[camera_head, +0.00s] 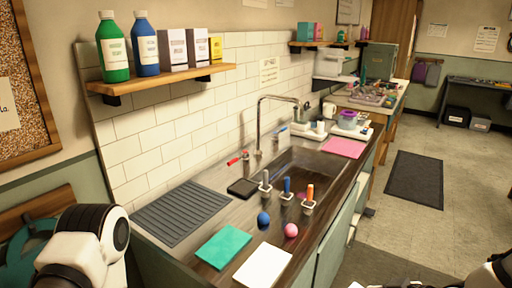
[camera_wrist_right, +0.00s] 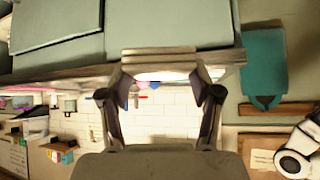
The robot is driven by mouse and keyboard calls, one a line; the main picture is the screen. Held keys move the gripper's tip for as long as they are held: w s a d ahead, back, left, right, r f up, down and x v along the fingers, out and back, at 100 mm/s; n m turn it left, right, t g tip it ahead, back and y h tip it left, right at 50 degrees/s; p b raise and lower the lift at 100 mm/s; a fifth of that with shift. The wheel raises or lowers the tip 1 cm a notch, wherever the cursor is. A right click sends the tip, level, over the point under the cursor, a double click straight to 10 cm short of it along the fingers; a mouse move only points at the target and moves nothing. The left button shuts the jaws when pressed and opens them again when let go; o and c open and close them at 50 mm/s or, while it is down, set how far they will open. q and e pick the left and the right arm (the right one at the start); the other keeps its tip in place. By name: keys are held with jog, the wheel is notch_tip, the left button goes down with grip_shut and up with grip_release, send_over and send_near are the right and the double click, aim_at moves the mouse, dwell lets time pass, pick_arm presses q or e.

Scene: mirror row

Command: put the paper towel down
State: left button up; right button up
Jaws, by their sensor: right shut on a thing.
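The paper towel (camera_wrist_right: 160,75) shows as a pale white thing between the fingertips of my right gripper (camera_wrist_right: 160,70) in the right wrist view. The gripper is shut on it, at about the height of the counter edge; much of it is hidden. In the head view a flat white square (camera_head: 262,266) shows at the near end of the counter (camera_head: 183,247), beside a teal square (camera_head: 223,246). I cannot tell whether this is the same paper towel. My right gripper is outside the head view. My left gripper is in neither view; only its arm shows.
A blue ball (camera_head: 263,219) and a pink ball (camera_head: 291,230) lie near the squares. Several small holders with coloured handles stand before the sink (camera_head: 325,171). A ribbed grey drying mat (camera_head: 182,212) lies to the left. A shelf (camera_head: 160,82) with bottles and boxes hangs above.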

jog(key=x, duration=0.3)
jog(key=shift+s+a, duration=0.1)
jog(key=shift+a, duration=0.05)
jog(key=shift+w+a+f+m+t+h, duration=0.3)
jog(key=shift+a+f+m, duration=0.05)
jog(key=shift+a+m, duration=0.15)
jog(key=w+a+r+m+t+h, duration=0.1)
jog(key=w+a+m+h, duration=0.2)
jog(key=w+m+h, duration=0.3)
jog(key=s+f+y, duration=0.1)
jog(key=s+f, duration=0.3)
jog(key=f, duration=0.1)
jog(key=shift+s+d+m, duration=0.25)
jog(key=shift+d+m, duration=0.05)
jog(key=shift+m, duration=0.1)
